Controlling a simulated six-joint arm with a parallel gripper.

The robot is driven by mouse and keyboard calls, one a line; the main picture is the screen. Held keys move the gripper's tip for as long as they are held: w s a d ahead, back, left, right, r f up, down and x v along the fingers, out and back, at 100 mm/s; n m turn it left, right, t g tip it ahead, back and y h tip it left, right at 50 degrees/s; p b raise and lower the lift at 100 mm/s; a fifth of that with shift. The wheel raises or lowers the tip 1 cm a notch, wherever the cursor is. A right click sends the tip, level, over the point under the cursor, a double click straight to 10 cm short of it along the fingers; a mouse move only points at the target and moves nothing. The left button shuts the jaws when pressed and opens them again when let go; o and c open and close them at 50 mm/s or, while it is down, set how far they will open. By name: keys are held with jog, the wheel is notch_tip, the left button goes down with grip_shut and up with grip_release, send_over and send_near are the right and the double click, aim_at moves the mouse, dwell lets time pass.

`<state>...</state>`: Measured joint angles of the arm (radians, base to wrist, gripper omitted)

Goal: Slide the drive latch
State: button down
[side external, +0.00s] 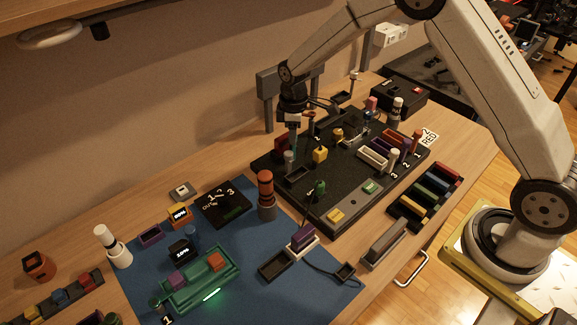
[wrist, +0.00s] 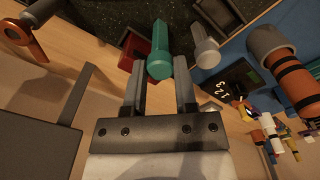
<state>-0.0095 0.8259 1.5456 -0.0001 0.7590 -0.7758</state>
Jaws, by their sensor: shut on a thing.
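My gripper (side external: 293,138) is low over the back left part of the black board (side external: 334,205). In the wrist view its two fingers (wrist: 159,48) stand on either side of a teal round-ended peg (wrist: 160,62) and are shut on it. The peg rises from the dark board beside a red block (wrist: 132,50), with a grey peg (wrist: 206,50) just to the right. The side view shows the red block (side external: 281,144) next to my gripper. No readable label marks the drive latch, so I cannot tell whether the teal peg is part of it.
A yellow block (side external: 320,155) stands right of my gripper on the board. An orange-and-grey cylinder (side external: 266,190) stands at the board's left edge; it looms at right in the wrist view (wrist: 282,68). A grey upright stand (side external: 267,100) is behind. The blue mat (side external: 330,285) holds several parts.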

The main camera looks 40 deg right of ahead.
jog(key=shift+c, duration=2)
grip_release()
jog(key=shift+s, duration=0.25)
jog(key=shift+w+r, duration=0.1)
jog(key=shift+r, duration=3.8)
jog(key=s+m+t, duration=0.2)
jog(key=s+m, duration=0.7)
jog(key=s, duration=1.4)
jog(key=shift+d+r, duration=0.25)
